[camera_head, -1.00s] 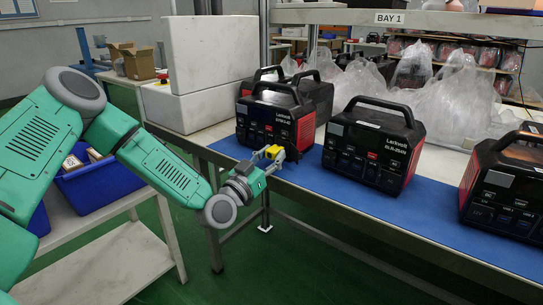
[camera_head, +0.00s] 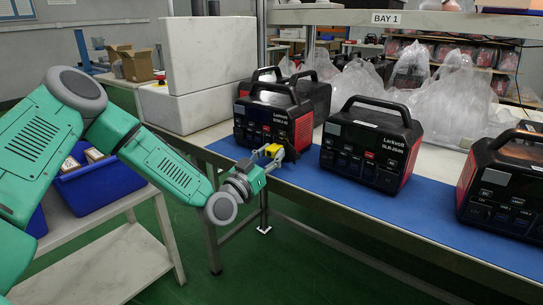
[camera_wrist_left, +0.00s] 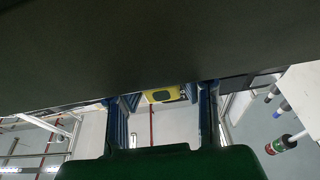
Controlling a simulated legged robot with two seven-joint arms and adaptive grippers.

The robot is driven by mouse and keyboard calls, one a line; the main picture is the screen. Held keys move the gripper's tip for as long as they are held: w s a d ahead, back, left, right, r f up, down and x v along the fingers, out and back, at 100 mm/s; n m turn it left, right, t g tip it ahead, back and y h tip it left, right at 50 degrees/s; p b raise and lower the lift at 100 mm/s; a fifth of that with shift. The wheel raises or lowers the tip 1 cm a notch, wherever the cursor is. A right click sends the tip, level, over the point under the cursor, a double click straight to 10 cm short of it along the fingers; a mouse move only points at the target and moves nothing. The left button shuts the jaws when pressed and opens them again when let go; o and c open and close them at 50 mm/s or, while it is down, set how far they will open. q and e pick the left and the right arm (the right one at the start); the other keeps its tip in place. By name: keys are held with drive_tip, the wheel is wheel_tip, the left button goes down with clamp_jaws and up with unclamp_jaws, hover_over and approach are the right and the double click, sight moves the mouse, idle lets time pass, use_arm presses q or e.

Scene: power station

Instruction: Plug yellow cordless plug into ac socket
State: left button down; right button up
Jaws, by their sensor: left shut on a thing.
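My left gripper (camera_head: 270,155) is shut on the yellow plug (camera_head: 272,150) at the front edge of the bench. It holds the plug close in front of the left black and red power station (camera_head: 266,118). The plug also shows between the blue-edged fingers in the left wrist view (camera_wrist_left: 163,95). Whether the plug touches the station's front is hard to tell. The ac socket itself is too small to make out in the head view. My right gripper is not in view.
A second power station (camera_head: 370,150) stands mid-bench and a third (camera_head: 505,185) at the right. Another sits behind the left one. A blue mat (camera_head: 420,215) covers the bench front. White foam blocks (camera_head: 205,70) stand left, and a blue bin (camera_head: 95,188) sits on a side table.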

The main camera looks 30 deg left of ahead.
use_arm(q)
drive_tip(key=shift+w, duration=0.15)
idle(0.5)
drive_tip(key=c, duration=1.1)
unclamp_jaws()
drive_tip(key=v, duration=1.2)
drive_tip(key=shift+f, duration=0.1)
